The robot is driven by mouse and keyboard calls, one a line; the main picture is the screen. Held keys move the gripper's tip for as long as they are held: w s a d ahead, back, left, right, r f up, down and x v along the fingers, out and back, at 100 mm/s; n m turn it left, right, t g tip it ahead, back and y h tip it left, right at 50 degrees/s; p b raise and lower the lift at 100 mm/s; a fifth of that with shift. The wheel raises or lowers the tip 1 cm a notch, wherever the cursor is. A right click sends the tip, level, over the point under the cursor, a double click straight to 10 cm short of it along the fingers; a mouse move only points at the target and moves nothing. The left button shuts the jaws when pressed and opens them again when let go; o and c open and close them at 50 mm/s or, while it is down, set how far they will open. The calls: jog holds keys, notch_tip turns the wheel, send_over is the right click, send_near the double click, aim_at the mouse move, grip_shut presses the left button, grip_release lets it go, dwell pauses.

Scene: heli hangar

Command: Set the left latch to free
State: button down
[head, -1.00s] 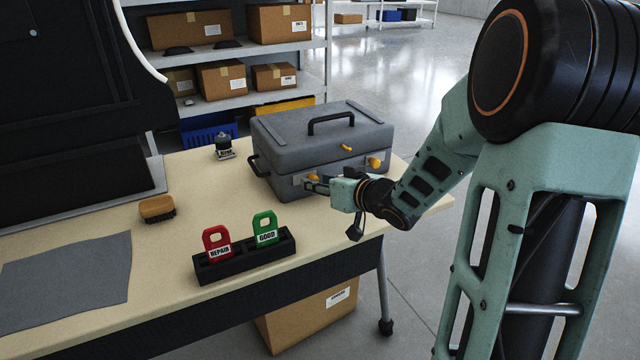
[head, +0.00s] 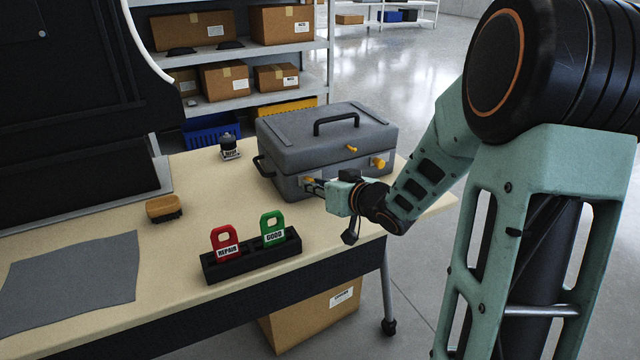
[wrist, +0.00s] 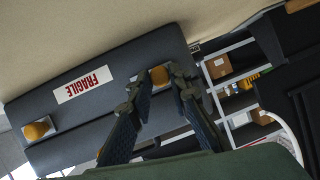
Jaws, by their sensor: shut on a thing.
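A grey hard case (head: 330,140) stands closed on the table, with a black handle on top. Its left latch, a yellow knob (head: 308,180), is at the front left, partly hidden by my gripper (head: 314,186). In the wrist view the case front is upside down, and the left latch (wrist: 159,75) sits between the fingertips of my gripper (wrist: 160,86), which is shut on it. The right latch (head: 378,163) is uncovered; it also shows in the wrist view (wrist: 37,130). Which setting the left latch has cannot be told.
A black holder (head: 250,260) with a red REPAIR tag (head: 225,243) and a green GOOD tag (head: 272,229) stands in front of the case. A brush (head: 164,209), a grey cloth (head: 70,280) and a small black-topped item (head: 229,147) lie farther left.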

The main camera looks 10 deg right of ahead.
jog(key=shift+s+a, duration=0.1)
jog(key=shift+a, duration=0.4)
jog(key=c, duration=1.8)
grip_release()
jog(key=shift+o, duration=0.2)
jog(key=shift+s+d, duration=0.15)
jog(key=shift+s, duration=0.05)
jog(key=v, duration=1.1)
jog(key=shift+s+r, duration=0.15)
jog(key=shift+s, duration=0.1)
